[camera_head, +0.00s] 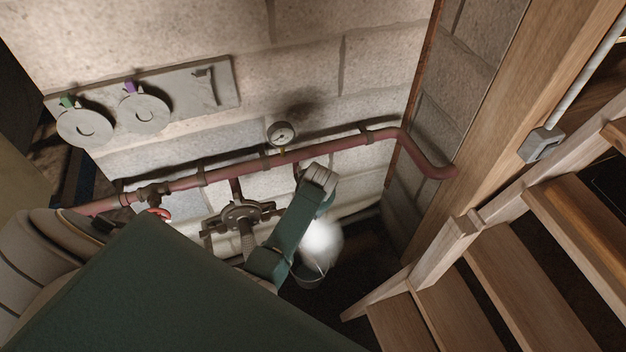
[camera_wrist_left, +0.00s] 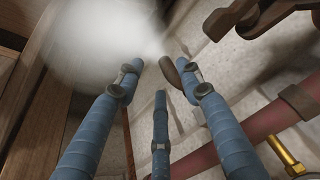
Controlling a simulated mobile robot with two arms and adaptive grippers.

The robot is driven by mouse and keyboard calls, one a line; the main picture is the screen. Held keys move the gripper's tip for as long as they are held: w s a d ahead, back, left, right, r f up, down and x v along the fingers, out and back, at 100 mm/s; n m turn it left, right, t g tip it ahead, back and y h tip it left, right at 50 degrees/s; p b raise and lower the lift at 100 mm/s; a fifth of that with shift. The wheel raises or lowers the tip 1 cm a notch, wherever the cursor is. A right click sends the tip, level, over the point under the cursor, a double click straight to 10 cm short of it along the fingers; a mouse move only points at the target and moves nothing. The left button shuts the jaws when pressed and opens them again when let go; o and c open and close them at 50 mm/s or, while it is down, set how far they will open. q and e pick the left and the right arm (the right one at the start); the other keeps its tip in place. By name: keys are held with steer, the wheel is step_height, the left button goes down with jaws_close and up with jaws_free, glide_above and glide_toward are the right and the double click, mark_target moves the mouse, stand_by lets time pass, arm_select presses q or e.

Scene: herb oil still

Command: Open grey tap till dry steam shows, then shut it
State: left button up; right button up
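The red steam pipe (camera_head: 230,171) runs along the block wall. My left arm reaches in front of it in the head view and hides the grey tap and my fingers there. In the left wrist view my left gripper (camera_wrist_left: 161,80) has its blue fingers spread apart. A small dark oval piece (camera_wrist_left: 171,72), perhaps the tap's handle, shows beside the right fingertip; I cannot tell if they touch. A thick white steam plume (camera_head: 322,240) hangs above a bucket (camera_head: 311,276). The plume (camera_wrist_left: 95,45) also fills the upper left of the wrist view. My right gripper is not in view.
A pressure gauge (camera_head: 281,133) stands on the pipe. A red-handled valve (camera_head: 158,213) is at the left. A grey board (camera_head: 190,92) with two round tags hangs above. Wooden stairs (camera_head: 520,285) and a post close off the right side.

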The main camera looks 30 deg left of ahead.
arm_select(q)
steer(key=w+a+r+n, duration=0.2)
steer(key=r, duration=0.5)
steer(key=w+a+r+n, duration=0.1)
steer(key=w+r+n, duration=0.1)
steer(key=r, duration=0.5)
steer(key=x, duration=0.5)
steer(key=a+x, duration=0.1)
steer(key=x, duration=0.2)
steer(key=shift+w+f, duration=0.1)
steer(key=shift+x, duration=0.85)
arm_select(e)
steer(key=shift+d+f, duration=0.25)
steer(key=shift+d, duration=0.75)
arm_select(q)
steer(key=shift+y, duration=0.3)
steer(key=shift+c, duration=0.5)
jaws_close()
